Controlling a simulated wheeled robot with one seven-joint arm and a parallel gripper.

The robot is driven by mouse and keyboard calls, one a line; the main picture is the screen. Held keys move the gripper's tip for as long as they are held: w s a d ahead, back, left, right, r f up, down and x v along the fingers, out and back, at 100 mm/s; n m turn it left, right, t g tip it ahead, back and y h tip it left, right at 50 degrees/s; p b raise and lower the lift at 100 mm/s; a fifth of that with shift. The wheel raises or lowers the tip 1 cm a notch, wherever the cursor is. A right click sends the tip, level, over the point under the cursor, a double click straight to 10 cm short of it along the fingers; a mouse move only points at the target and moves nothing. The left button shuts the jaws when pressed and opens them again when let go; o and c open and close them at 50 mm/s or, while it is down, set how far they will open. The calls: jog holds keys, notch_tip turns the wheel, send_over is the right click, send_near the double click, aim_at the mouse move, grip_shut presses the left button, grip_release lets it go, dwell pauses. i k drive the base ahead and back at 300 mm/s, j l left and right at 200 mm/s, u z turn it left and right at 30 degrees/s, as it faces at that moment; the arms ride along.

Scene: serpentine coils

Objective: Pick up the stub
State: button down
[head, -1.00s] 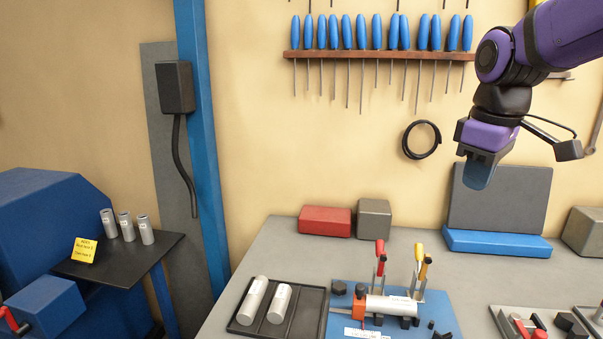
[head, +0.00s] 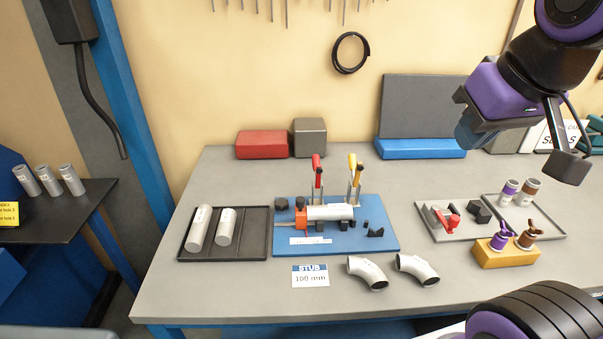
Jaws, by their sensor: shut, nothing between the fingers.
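A card reading "STUB 100 mm" (head: 310,276) lies at the table's front edge. Two grey cylinders lie in the dark tray (head: 252,252) at left: a longer one (head: 199,229) and a shorter one (head: 226,227). Another grey tube (head: 330,212) lies across the blue fixture plate (head: 375,240), beside red- and yellow-handled clamps. I cannot tell by name which piece is the stub. My gripper (head: 468,138) is shut and empty, raised at the upper right, well away from the cylinders; its fingers are partly hidden.
Two elbow pipes (head: 367,273) lie in front of the fixture. Trays with small parts and a yellow block (head: 506,252) stand at right. Red (head: 262,144) and grey blocks line the back. Three short tubes (head: 48,181) stand on a side shelf at left.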

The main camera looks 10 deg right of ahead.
aim_at(343, 211)
jog(key=j+z, duration=0.35)
jog(key=j, duration=0.35)
jog(key=j+z, duration=0.4)
jog(key=j, duration=0.3)
